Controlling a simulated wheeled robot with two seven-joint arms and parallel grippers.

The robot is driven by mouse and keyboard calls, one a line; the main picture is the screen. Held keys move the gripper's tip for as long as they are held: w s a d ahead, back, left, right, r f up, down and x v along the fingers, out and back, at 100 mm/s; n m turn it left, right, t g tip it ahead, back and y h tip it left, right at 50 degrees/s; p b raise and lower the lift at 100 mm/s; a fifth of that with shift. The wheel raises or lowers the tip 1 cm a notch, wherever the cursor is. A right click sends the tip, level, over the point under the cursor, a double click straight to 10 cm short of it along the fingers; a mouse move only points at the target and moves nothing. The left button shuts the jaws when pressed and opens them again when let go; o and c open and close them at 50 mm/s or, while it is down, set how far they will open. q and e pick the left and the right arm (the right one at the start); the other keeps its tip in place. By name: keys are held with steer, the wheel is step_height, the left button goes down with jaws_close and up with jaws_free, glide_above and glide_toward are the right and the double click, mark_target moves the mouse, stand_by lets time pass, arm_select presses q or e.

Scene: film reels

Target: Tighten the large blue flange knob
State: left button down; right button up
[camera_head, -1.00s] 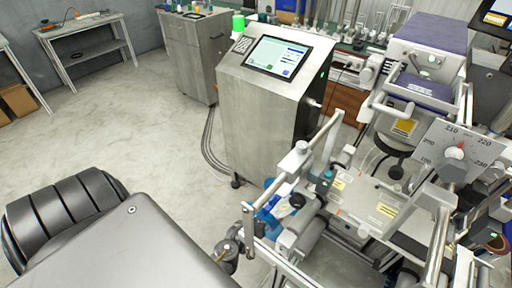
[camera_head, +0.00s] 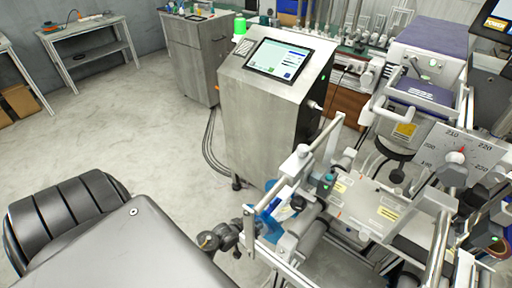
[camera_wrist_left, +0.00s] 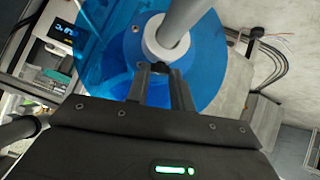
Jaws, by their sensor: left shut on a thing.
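The large blue flange (camera_wrist_left: 205,62) is a translucent blue disc around a pale hub (camera_wrist_left: 160,38) on a grey shaft (camera_wrist_left: 185,18). In the head view its blue edge (camera_head: 270,222) shows behind a metal bar, mostly hidden. My left gripper (camera_wrist_left: 160,76) has its fingers close together right at the hub's lower edge, shut on a small dark knob there. The knob is mostly hidden between the fingertips. In the head view the left gripper (camera_head: 250,229) is at the machine's near left corner. I see no right gripper.
A steel cabinet with a touchscreen (camera_head: 277,58) stands behind the flange. The machine's metal frame bars (camera_head: 302,160) and a dial plate (camera_head: 455,153) crowd the right side. The floor (camera_head: 130,135) to the left is clear.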

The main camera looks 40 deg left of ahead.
arm_select(q)
steer(key=shift+w+a+f+m+g+h+b, duration=0.1)
steer(key=shift+a+m+h+b, duration=0.1)
steer(key=shift+m+h+b, duration=0.55)
steer(key=shift+s+a+f+m+g+h+b, duration=0.1)
steer(key=shift+a+m+h+b, duration=0.15)
steer(key=shift+m+h, duration=0.9)
steer(key=shift+w+a+m+g+h+b, duration=0.1)
steer(key=shift+a+m+h+b, duration=0.1)
steer(key=shift+m+h+b, duration=0.55)
steer(key=shift+m, duration=0.45)
steer(key=c, duration=1.6)
jaws_free()
steer(key=shift+o, duration=0.5)
